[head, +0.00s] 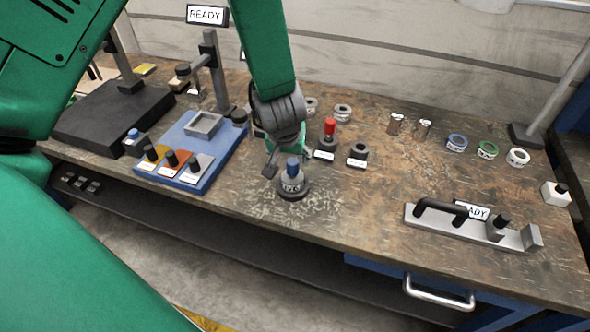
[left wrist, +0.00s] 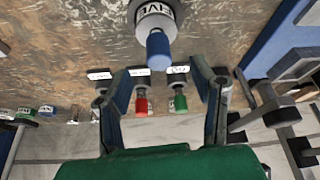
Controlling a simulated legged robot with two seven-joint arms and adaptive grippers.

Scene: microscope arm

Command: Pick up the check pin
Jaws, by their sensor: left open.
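A blue-topped pin (head: 292,167) stands upright in a round grey holder (head: 293,187) near the table's front edge; I take it for the check pin, though no label names it so. In the left wrist view the blue pin (left wrist: 158,50) and its holder (left wrist: 155,17), with lettering that looks like "FIVE", show just past the fingertips. My left gripper (head: 280,162) is open and empty, pointing down close above and behind the pin. In the left wrist view the fingers (left wrist: 161,80) are spread wide, with the pin lined up between them. My right gripper is not in view.
Behind the gripper stand a red pin (head: 330,127) and a dark holder (head: 358,152); a green pin (left wrist: 179,100) shows in the left wrist view. A blue tray (head: 205,172) lies left, a metal fixture (head: 450,222) right. The table between pin and fixture is clear.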

